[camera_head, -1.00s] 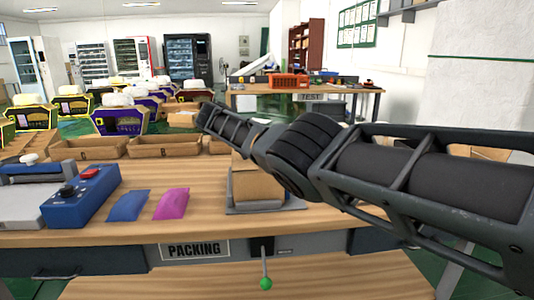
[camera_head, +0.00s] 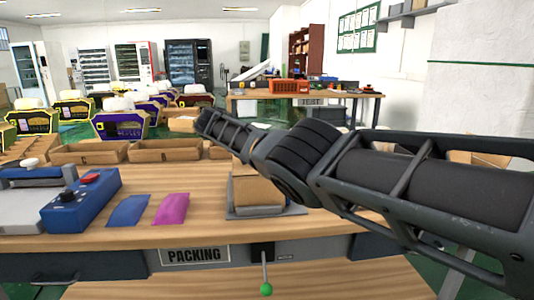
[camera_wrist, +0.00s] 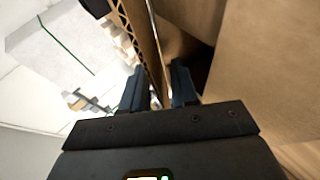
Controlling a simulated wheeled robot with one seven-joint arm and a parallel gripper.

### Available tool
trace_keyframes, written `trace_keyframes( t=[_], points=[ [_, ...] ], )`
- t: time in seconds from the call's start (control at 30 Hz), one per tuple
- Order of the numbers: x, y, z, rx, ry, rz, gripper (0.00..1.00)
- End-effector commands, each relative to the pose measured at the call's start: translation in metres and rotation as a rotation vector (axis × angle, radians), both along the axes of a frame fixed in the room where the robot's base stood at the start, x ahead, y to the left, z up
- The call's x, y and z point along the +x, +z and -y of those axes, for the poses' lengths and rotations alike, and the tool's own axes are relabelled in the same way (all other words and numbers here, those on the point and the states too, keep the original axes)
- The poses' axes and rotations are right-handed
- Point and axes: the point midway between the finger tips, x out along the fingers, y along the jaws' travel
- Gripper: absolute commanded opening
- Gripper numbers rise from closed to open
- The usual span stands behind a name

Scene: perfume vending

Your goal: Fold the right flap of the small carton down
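The small carton (camera_head: 258,190), plain brown cardboard, stands on a grey tray (camera_head: 240,211) on the packing table. My arm crosses above it, so its top and flaps are mostly hidden in the head view. In the wrist view my gripper (camera_wrist: 158,68) has its two dark fingers apart, one on each side of a thin upright cardboard flap (camera_wrist: 140,30) with a corrugated edge. I cannot tell whether either finger touches it. A broad cardboard panel (camera_wrist: 260,60) fills the right side, with a dark opening between it and the flap.
A blue control box (camera_head: 82,202), a blue packet (camera_head: 128,210) and a magenta packet (camera_head: 171,209) lie left of the carton. Open cardboard trays (camera_head: 178,149) line the table's back. A green-knobbed lever (camera_head: 266,289) hangs at the front.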

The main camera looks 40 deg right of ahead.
Motion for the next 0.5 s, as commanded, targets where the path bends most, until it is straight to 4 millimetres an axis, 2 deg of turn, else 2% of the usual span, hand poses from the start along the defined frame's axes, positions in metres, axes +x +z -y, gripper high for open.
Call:
trace_keyframes(
  t=[0.3, 0.5],
  points=[
    [0.006, 0.027, -0.041, 0.0, 0.003, 0.002, 0.29],
    [0.008, 0.039, -0.059, 0.001, 0.003, 0.002, 0.29]
  ],
)
